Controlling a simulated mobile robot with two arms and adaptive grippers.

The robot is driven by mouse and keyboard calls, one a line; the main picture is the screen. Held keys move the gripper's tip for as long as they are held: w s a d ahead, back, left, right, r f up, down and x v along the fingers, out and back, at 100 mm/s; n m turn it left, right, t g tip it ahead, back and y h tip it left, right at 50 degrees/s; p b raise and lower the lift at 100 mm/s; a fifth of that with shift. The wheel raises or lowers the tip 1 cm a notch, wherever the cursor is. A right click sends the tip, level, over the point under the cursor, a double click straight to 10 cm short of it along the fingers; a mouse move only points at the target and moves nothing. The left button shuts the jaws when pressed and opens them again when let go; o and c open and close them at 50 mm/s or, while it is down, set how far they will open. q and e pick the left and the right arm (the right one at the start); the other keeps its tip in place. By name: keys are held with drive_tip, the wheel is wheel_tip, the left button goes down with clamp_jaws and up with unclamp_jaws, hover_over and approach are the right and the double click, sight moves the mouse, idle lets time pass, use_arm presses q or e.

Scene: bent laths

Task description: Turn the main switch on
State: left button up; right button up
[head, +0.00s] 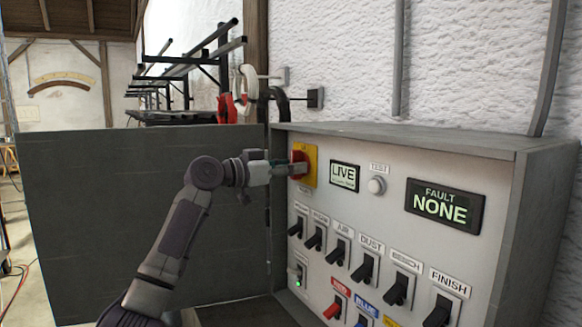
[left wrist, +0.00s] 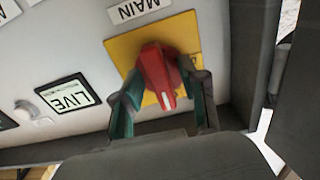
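The main switch is a red rotary handle on a yellow plate (head: 310,160) at the panel's upper left. In the left wrist view, the red handle (left wrist: 158,72) points away from the MAIN label, its white mark at the end. My left gripper (head: 285,168) reaches it from the left. In the left wrist view my left gripper (left wrist: 167,92) has one finger on each side of the handle, with a narrow gap visible, so it looks open around it. The display (head: 344,176) reads LIVE. My right gripper is not in view.
The grey cabinet (head: 540,190) has its dark door (head: 130,220) swung open to the left. Rows of black toggles (head: 365,270) and coloured switches (head: 335,307) sit below. A fault display (head: 444,205) reads NONE, beside a round TEST button (head: 376,186).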

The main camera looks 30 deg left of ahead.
use_arm(q)
drive_tip(key=v, duration=1.2)
idle(0.5)
